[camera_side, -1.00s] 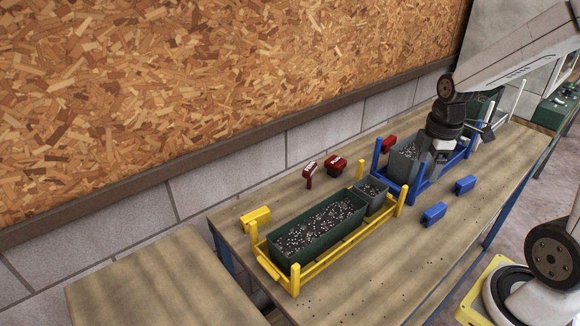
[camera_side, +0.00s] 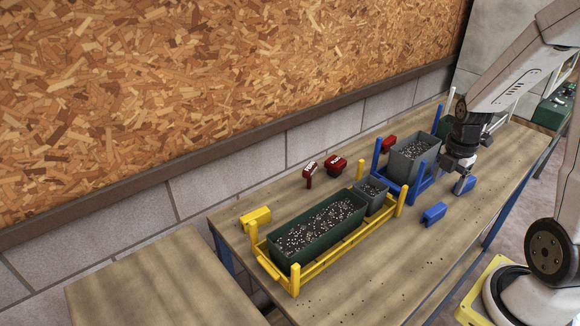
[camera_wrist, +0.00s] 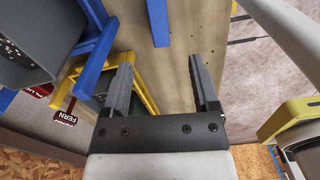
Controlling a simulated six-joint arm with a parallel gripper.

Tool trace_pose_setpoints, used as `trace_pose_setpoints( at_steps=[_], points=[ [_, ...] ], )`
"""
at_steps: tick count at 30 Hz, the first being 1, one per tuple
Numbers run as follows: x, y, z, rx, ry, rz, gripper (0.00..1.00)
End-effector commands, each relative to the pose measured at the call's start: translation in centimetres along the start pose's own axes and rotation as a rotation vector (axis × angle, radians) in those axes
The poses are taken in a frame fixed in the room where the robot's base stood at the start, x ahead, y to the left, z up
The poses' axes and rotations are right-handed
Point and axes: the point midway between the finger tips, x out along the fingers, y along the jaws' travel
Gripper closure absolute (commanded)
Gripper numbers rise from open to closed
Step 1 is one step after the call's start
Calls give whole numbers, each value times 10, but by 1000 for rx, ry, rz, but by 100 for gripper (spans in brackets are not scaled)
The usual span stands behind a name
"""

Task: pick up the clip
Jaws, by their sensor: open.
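A blue clip (camera_side: 469,184) lies on the table right of the blue rack, partly covered by my gripper (camera_side: 460,182). A second blue clip (camera_side: 434,214) lies nearer the front, in the open. A yellow clip (camera_side: 256,217) lies at the left end of the yellow rack. My gripper points down beside the nearer-to-rack blue clip; contact cannot be told. In the wrist view, my gripper (camera_wrist: 161,80) is open and empty, with a blue clip (camera_wrist: 159,22) beyond the gap between its fingers; which blue clip this is cannot be told.
The blue rack (camera_side: 384,178) holds a grey pot of soil (camera_side: 414,153) just left of my gripper. The yellow rack (camera_side: 322,260) holds a green trough (camera_side: 315,235) and a small pot (camera_side: 371,194). Red labels (camera_side: 336,163) stand behind. The front table (camera_side: 400,265) is clear.

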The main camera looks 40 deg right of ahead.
Motion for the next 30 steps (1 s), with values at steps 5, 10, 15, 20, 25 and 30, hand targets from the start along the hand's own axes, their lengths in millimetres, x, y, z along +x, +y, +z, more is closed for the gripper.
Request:
trace_pose_setpoints(
  at_steps=[5,10,15,20,25,30],
  points=[
    [22,0,0,0,1,-2,23],
    [27,0,0,1,0,0,23],
    [29,0,0,1,0,0,23],
    [39,0,0,1,1,-1,23],
    [49,0,0,1,1,-1,23],
    [52,0,0,1,0,1,23]
  ],
)
